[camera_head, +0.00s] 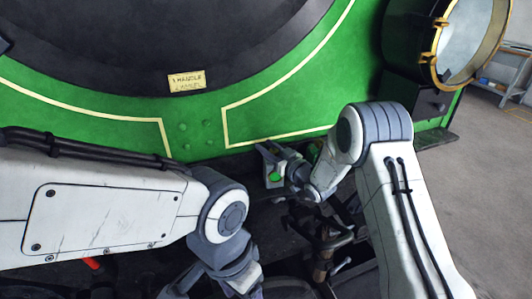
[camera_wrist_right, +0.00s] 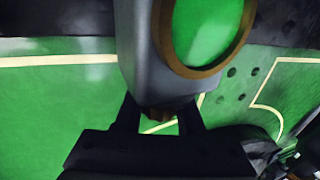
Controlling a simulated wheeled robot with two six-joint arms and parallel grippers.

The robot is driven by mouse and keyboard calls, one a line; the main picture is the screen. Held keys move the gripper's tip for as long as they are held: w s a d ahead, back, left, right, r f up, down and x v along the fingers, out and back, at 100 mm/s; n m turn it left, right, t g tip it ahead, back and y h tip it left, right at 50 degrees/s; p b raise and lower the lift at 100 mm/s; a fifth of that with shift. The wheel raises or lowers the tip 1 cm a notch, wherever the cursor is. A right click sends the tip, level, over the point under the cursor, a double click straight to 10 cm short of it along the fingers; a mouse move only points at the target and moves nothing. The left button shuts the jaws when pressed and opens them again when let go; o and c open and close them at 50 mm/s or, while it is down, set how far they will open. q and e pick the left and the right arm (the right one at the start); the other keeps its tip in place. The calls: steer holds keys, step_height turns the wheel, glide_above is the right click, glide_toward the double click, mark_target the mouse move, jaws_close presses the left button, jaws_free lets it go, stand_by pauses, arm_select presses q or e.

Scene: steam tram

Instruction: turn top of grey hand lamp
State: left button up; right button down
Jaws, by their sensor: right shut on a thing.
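The grey hand lamp (camera_head: 267,159) is by the green front of the tram in the head view, partly hidden by my right gripper. Its green lens (camera_head: 275,176) faces my side. In the right wrist view the grey lamp body (camera_wrist_right: 138,65) fills the upper middle, with a brown-rimmed green lens (camera_wrist_right: 207,28). My right gripper (camera_wrist_right: 161,117) has its two dark fingers on either side of a brownish part at the lamp's end and is shut on it. My left arm's wrist (camera_head: 222,255) is at the bottom of the head view; its fingertips are not visible.
The green tram front with cream lines and a yellow label plate (camera_head: 187,81) stands close behind the lamp. A large brass-rimmed headlamp (camera_head: 470,40) is at upper right. Dark coupling parts (camera_head: 322,248) lie below my right gripper. Open floor (camera_head: 490,160) is at right.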

mark_target(276, 155)
steer(key=shift+w+d+m+t+h+b, duration=0.15)
steer(key=shift+m+t+h+b, duration=0.35)
steer(key=shift+h, duration=0.25)
steer(key=shift+d+m+t+h+b, duration=0.1)
steer(key=shift+m+t+h+b, duration=0.3)
steer(key=shift+m+h+b, duration=0.25)
steer(key=c, duration=0.5)
jaws_free()
steer(key=b+v, duration=0.2)
steer(key=v, duration=0.8)
steer(key=shift+s+d, duration=0.1)
steer(key=shift+s, duration=0.1)
steer(key=shift+r, duration=0.1)
